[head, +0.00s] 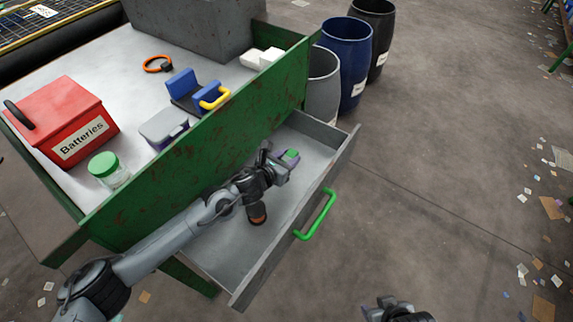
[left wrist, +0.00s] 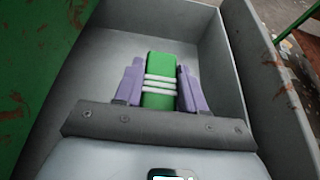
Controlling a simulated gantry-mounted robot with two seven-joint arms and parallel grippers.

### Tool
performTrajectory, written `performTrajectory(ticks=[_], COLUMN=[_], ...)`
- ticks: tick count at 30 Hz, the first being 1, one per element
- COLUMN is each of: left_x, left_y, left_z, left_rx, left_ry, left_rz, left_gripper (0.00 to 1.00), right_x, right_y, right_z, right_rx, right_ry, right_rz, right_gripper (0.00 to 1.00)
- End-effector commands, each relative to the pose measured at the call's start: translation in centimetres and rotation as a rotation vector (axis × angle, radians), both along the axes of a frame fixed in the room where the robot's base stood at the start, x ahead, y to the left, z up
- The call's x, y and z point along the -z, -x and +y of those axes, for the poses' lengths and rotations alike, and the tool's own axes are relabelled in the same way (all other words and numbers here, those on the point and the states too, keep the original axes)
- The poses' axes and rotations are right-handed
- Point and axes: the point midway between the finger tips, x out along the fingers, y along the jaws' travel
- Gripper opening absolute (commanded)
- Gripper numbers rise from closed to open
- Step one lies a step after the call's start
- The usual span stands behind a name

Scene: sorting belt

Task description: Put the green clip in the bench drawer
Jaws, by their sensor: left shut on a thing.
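The bench drawer (head: 333,165) is pulled open, a grey box with a green handle (head: 316,215) on its front. My left gripper (head: 288,160) is over the drawer's interior, toward its far end. Its purple fingers are shut on the green clip (head: 291,155). In the left wrist view the clip (left wrist: 160,82) is a green block with white bands between the two fingers (left wrist: 158,88), with the drawer's walls around it. I cannot tell how far the clip is above the drawer floor. My right gripper (head: 386,308) is at the bottom edge of the head view, away from the drawer, its fingertips unclear.
The bench top holds a red Batteries box (head: 62,122), a green-lidded jar (head: 108,170), a grey box (head: 163,128), a blue item with a yellow handle (head: 195,92) and an orange ring (head: 158,64). Barrels (head: 345,60) stand behind the drawer. The floor at right is open, with scattered litter.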

Motion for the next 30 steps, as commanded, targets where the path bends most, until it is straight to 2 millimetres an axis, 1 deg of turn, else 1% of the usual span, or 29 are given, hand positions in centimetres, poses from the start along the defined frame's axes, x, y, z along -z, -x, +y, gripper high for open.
performTrajectory(ticks=[1,3,5,14,26,30], left_x=[1.4,2.2,2.7,2.6,3.8,3.8], left_y=[0.0,0.0,0.0,0.0,0.0,0.0], left_z=[0.0,0.0,0.0,0.0,0.0,0.0], left_rx=[0.0,0.0,0.0,0.0,0.0,0.0], left_ry=[0.0,0.0,0.0,0.001,-0.001,0.001], left_rz=[0.001,0.001,0.0,-0.001,-0.001,-0.001], left_gripper=[0.11,0.11,0.11,0.11,0.11,0.11], right_x=[1.1,1.8,2.2,2.0,3.0,3.0], right_y=[0.0,0.0,0.0,0.0,0.0,0.0], right_z=[-0.1,-0.2,-0.2,-0.1,0.1,0.1], right_rx=[-0.002,-0.003,-0.003,-0.001,0.005,0.004], right_ry=[0.004,0.006,0.007,0.004,-0.005,-0.006], right_rz=[0.0,0.0,0.001,0.001,0.001,0.001], right_gripper=[0.43,0.43,0.43,0.43,0.43,0.43])
